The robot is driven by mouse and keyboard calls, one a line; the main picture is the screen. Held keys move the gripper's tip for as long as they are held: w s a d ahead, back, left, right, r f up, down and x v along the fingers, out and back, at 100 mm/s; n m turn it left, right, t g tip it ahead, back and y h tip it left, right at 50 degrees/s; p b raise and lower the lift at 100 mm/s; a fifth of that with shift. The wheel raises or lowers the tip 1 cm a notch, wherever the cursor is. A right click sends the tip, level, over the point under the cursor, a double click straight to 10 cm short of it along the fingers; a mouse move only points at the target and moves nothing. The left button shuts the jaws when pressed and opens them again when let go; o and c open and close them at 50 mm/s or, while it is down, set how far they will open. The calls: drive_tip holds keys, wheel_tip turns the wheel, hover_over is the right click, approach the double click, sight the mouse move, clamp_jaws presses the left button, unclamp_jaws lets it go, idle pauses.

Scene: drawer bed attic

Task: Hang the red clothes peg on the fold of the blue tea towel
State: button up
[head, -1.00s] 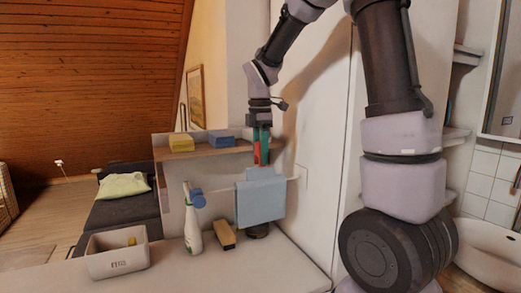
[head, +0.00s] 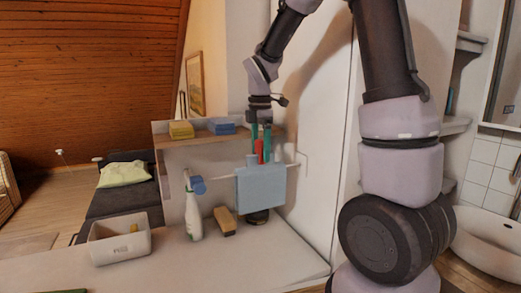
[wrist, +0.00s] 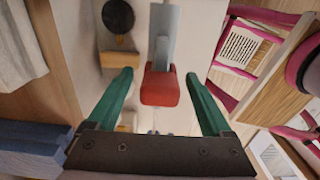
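The blue tea towel (head: 260,187) hangs folded over a thin rail above the white counter. The red clothes peg (head: 259,149) is upright just above the towel's top edge. In the wrist view the peg (wrist: 160,88) lies at the end of a grey-blue strip (wrist: 164,30), probably the towel seen edge-on. Whether it grips the fold I cannot tell. My gripper (head: 260,143) points down with its green fingers apart. In the wrist view my gripper (wrist: 158,85) has a clear gap on both sides of the peg.
A shelf behind carries a yellow block (head: 181,130) and blue block (head: 221,127). On the counter stand a white bin (head: 120,246), a spray bottle (head: 193,212) and a wooden block (head: 225,221). A tall white panel (head: 310,130) stands close right of the towel.

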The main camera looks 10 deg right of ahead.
wheel_tip(320, 180, up, 10)
drive_tip(key=shift+r, duration=0.25)
drive_tip(key=s+d+r+m+t+y, duration=0.1)
drive_tip(key=s+d+m+t, duration=0.2)
drive_tip(key=s+m, duration=0.6)
drive_tip(key=s+d+r+m+t+y, duration=0.1)
drive_tip(key=s+m+t, duration=0.3)
drive_tip(key=s+m, duration=0.5)
drive_tip(key=shift+d+r+m, duration=0.55)
drive_tip(key=shift+d+m, duration=0.35)
drive_tip(key=shift+m, duration=2.3)
